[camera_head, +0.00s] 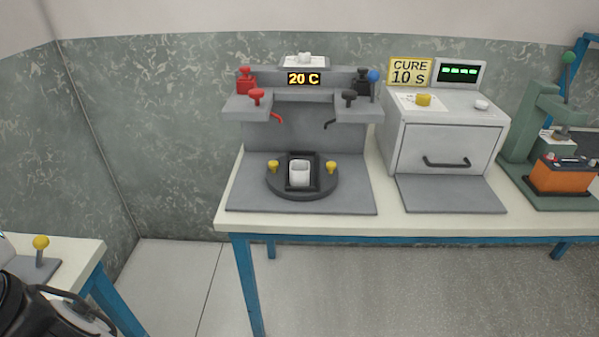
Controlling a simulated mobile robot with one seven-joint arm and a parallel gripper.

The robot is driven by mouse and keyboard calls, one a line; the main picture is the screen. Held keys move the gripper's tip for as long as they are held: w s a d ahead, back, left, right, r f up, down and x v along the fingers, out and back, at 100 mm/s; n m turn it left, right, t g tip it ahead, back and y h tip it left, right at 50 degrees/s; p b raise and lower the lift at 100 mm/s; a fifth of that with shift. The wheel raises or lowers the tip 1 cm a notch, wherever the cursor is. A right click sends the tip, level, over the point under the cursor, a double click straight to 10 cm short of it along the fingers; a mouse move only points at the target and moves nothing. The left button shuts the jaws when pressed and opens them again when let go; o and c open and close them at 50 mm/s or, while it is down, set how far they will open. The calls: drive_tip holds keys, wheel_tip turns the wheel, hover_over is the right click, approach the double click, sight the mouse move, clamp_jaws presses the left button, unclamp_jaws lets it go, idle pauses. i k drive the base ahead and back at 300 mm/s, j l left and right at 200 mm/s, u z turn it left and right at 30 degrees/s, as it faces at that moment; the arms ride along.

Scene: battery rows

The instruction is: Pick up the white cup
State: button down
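The white cup (299,174) stands upright inside a dark square frame (316,182) on a round dark grey turntable (322,194). The turntable is in the middle of a grey bench machine (262,138), and a yellow knob stands on each side of the frame. Nothing is touching the cup from above. A dark part of my arm shows at the lower left corner, far from the cup. My gripper's fingers are not visible.
Two grey side arms with red (256,96) and black (349,97) knobs overhang behind the cup. A yellow-knobbed lever (41,243) stands on the left table.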

sight(300, 174)
drive_tip(key=i+l+u, duration=0.25)
drive_tip(key=l, duration=0.25)
drive_tip(key=l+u, duration=0.25)
drive_tip(key=l, duration=0.2)
drive_tip(key=l+u, duration=0.2)
drive_tip(key=l, duration=0.35)
drive_tip(key=i+l+u, duration=0.2)
drive_tip(key=l, duration=0.2)
drive_tip(key=l+u, duration=0.2)
drive_tip(key=l, duration=0.15)
drive_tip(key=i, duration=0.3)
